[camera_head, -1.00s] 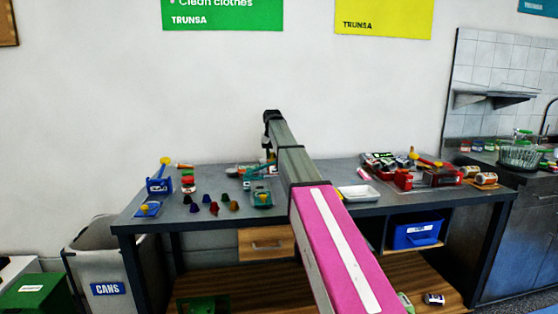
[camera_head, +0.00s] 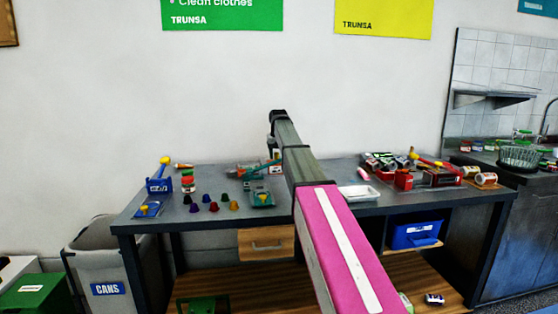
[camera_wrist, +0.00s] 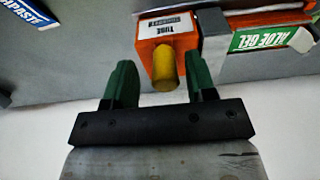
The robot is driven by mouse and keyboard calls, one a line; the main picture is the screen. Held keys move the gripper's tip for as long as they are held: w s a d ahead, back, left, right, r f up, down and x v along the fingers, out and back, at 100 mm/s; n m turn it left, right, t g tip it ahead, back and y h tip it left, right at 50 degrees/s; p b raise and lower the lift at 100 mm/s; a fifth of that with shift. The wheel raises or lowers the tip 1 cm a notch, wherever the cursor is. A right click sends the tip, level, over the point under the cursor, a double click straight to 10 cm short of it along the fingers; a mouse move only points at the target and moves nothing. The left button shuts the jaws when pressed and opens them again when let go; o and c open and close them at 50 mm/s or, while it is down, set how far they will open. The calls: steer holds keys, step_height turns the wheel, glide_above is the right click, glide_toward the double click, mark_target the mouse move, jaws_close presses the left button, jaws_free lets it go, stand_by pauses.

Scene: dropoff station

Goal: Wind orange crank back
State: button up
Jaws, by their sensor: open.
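In the wrist view an orange block (camera_wrist: 163,32) has a white label starting "TUBE" and a stubby yellow knob (camera_wrist: 165,70) pointing toward me. My gripper (camera_wrist: 160,80) is open, with one green finger left of the knob and one right of it. The knob appears in the gap between the fingers. I cannot tell whether either finger touches it. In the head view an orange-and-grey item (camera_head: 245,168) lies at the back of the table, partly behind a teal device. My gripper is mostly hidden there by my arm.
A green "ALOE GEL" box (camera_wrist: 265,39) sits close right of the orange block, and a toothpaste box (camera_wrist: 28,12) is at upper left. On the table (camera_head: 300,205) stand a teal device (camera_head: 260,197), a white tray (camera_head: 358,193), several coloured pieces and a blue device (camera_head: 159,184).

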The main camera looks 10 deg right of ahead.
steer(key=shift+r, duration=0.1)
steer(key=shift+r, duration=2.95)
